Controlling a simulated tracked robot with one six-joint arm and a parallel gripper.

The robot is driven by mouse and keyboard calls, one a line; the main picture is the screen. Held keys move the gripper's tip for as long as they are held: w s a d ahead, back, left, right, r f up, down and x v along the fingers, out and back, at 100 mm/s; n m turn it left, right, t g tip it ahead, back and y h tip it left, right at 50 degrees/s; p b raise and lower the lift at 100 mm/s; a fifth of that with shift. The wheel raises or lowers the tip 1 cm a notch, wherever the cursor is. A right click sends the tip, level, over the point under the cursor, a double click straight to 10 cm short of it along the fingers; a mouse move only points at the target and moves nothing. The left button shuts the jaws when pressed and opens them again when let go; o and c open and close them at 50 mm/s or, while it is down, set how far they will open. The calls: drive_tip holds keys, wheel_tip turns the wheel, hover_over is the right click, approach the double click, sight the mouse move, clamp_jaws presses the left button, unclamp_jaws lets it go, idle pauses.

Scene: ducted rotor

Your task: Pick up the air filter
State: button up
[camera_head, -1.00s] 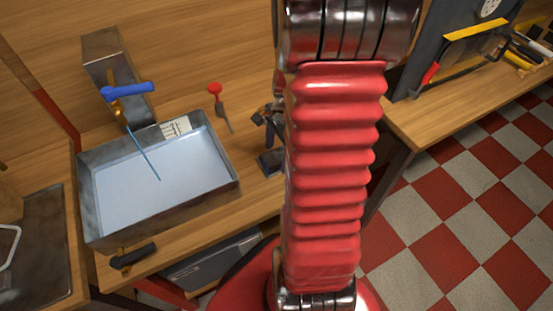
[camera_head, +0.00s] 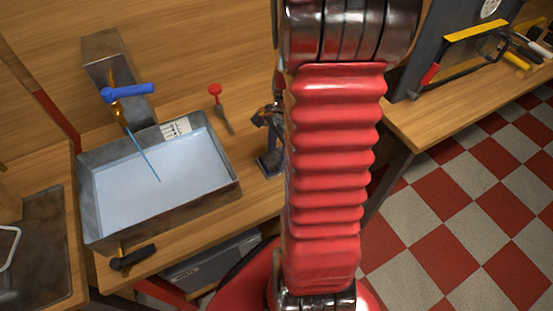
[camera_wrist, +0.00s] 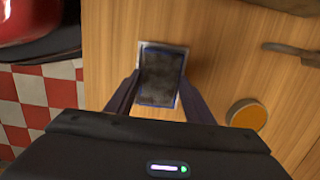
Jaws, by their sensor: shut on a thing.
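The air filter (camera_wrist: 160,73) is a dark rectangular panel with a pale frame and thin blue edges. In the wrist view it sits between the two dark fingers of my gripper (camera_wrist: 160,84), which is shut on its sides. In the head view the filter (camera_head: 270,163) is a small dark blue-edged piece at the bench, just left of my red arm. My gripper shows partly above it, the rest hidden behind the arm. I cannot tell whether the filter touches the bench.
A metal tray (camera_head: 90,213) with pale blue inside stands to the left. A red-handled tool (camera_head: 216,92) lies behind it, a black-handled tool (camera_head: 133,257) in front. A round orange-topped thing (camera_wrist: 246,115) is right of the filter in the wrist view.

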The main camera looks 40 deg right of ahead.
sight(277, 157)
wheel_tip(277, 157, up, 10)
idle(0.7)
drive_tip(key=shift+a+n, duration=0.1)
drive_tip(key=shift+n, duration=0.2)
idle(0.5)
